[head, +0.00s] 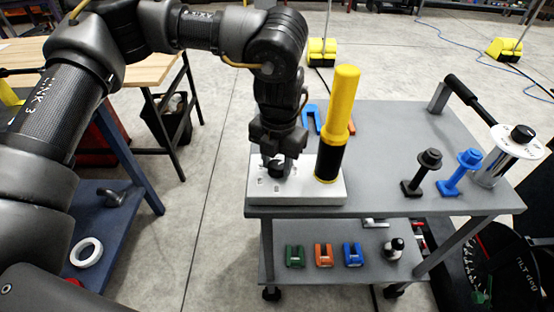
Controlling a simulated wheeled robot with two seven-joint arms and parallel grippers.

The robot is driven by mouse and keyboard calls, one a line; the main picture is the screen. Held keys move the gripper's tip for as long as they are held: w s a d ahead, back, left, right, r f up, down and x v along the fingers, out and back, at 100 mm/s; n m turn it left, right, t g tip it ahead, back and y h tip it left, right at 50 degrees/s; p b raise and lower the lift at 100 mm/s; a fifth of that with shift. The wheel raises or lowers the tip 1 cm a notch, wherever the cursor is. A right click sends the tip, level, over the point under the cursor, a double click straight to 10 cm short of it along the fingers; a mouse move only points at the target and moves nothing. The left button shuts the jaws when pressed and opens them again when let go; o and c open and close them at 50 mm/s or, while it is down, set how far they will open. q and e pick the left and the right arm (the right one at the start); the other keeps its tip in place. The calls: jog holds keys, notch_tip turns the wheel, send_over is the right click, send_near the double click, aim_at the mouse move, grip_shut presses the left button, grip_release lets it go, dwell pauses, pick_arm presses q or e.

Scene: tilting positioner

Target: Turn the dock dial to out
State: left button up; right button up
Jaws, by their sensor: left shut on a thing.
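The dock (332,193) is a pale box at the left end of the grey cart's top. The dock dial (277,170) is a small black knob on the left part of the box's top face. My left gripper (278,157) comes down from above and is shut on the dial. The gripper and wrist hide part of the dial, and its marks are too small to read, so its setting cannot be told. My right gripper is not in view.
A yellow and black cylinder (338,125) stands upright on the box, close right of my left gripper. Black (422,172) and blue (461,173) fixtures stand on the cart (390,135) to the right. A blue forked part (311,118) lies behind. The cart's middle is clear.

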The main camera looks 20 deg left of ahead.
aim_at(278, 165)
pick_arm(q)
jog(key=shift+m, duration=0.6)
jog(key=o, duration=1)
jog(key=shift+r, duration=0.15)
notch_tip(278, 165, up, 10)
jog(key=shift+d+r, duration=0.15)
jog(key=shift+r, duration=0.1)
